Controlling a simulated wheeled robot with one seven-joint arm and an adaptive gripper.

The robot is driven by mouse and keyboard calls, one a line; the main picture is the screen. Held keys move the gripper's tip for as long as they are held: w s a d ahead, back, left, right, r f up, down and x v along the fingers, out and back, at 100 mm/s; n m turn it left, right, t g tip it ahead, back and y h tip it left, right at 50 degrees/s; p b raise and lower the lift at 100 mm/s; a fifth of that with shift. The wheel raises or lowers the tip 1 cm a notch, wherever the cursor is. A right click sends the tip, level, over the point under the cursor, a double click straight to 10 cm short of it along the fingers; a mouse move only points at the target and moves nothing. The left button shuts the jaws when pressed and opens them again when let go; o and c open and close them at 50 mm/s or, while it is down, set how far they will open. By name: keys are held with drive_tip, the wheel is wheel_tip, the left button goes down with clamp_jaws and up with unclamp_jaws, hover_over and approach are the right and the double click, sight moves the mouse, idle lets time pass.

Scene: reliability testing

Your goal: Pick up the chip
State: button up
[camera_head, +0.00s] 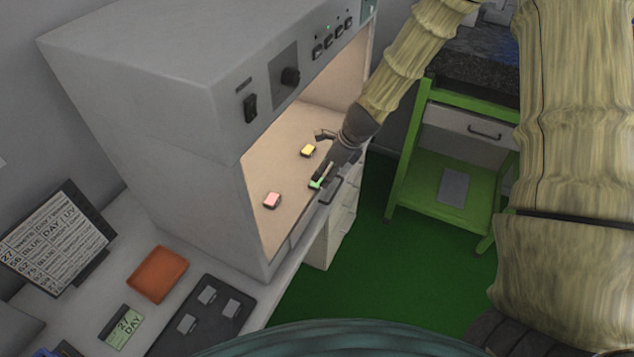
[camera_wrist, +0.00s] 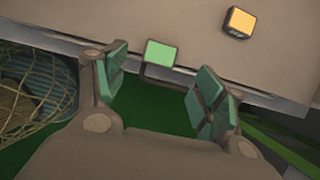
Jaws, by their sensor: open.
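Three small square chips lie on the lit floor of the grey cabinet. A pink chip (camera_head: 272,200) is at the left, a yellow chip (camera_head: 308,150) is farther back, and a green chip (camera_head: 315,184) is close to the front edge, partly hidden by my gripper. My gripper (camera_head: 323,160) is at the cabinet opening, open and empty. In the wrist view the green chip (camera_wrist: 161,53) lies beyond and between the open fingertips (camera_wrist: 158,72), apart from both. The yellow chip (camera_wrist: 240,22) is farther off to the upper right there.
The cabinet (camera_head: 150,100) has walls and a low top around the opening. A green cart (camera_head: 450,165) stands at right. An orange tray (camera_head: 158,273) and a dark tray (camera_head: 240,305) with several grey pieces lie at lower left.

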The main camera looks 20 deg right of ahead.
sight(318, 182)
drive_tip(key=shift+p+x, duration=1.05)
drive_tip(key=shift+x, duration=2.1)
drive_tip(key=shift+c, duration=0.2)
drive_tip(key=c, duration=0.9)
